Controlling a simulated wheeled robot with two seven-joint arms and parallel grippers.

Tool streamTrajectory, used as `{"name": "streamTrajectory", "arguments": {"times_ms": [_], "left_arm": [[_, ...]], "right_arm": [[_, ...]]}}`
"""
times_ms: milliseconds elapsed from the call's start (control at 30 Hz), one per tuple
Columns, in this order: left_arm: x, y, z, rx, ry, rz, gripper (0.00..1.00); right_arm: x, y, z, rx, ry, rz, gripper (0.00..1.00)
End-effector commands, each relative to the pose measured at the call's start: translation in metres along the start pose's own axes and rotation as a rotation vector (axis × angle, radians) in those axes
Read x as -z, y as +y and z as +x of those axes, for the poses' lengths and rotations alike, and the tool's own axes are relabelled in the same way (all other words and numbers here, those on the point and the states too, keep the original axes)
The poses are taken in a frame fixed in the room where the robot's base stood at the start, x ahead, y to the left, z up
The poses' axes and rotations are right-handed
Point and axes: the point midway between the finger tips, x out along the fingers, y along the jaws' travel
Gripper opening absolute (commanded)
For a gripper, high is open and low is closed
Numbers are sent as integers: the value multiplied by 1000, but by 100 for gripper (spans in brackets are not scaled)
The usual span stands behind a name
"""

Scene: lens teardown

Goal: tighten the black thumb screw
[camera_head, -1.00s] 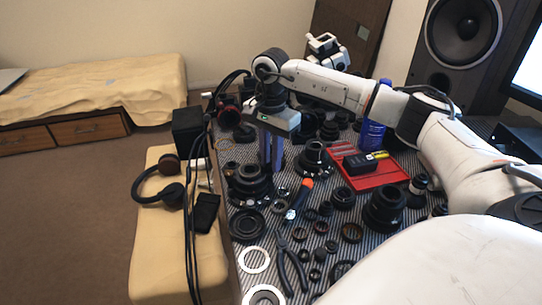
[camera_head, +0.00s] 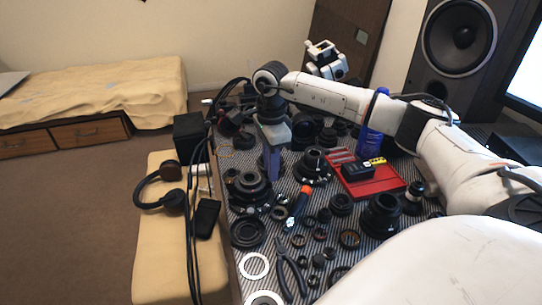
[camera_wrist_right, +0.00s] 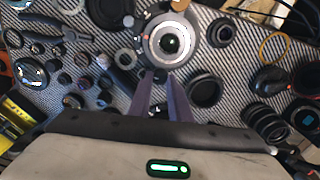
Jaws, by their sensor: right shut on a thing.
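My right gripper (camera_head: 272,178) points straight down over the left part of the striped mat (camera_head: 240,215), beside the black lens assembly (camera_head: 250,190). In the right wrist view its two purple fingers (camera_wrist_right: 158,80) close in at the edge of a lens mount (camera_wrist_right: 168,42) with a pale ring and dark centre. A small dark piece between the fingertips looks like the black thumb screw (camera_wrist_right: 158,75); it is mostly hidden, and I cannot tell how far in it sits. The gripper is shut on it. My left gripper does not show.
Several lens rings and barrels crowd the mat. Headphones (camera_head: 160,190) lie on the bench at the left.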

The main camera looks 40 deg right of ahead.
Motion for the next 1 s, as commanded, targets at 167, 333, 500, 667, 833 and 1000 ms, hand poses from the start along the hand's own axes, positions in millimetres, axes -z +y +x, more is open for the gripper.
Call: {"name": "streamTrajectory", "arguments": {"times_ms": [167, 333, 500, 667, 833, 1000], "left_arm": [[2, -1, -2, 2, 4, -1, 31], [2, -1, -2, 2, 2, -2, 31], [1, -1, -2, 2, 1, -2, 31], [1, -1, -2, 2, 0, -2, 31], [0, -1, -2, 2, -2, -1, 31], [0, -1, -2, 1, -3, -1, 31]], "right_arm": [[0, 0, -1, 1, 0, 69, 0], [0, 0, -1, 2, -1, 100, 0], [0, 0, -1, 2, -1, 109, 0], [0, 0, -1, 2, -1, 108, 0], [0, 0, -1, 2, -1, 107, 31], [0, 0, -1, 2, -1, 106, 37]]}}
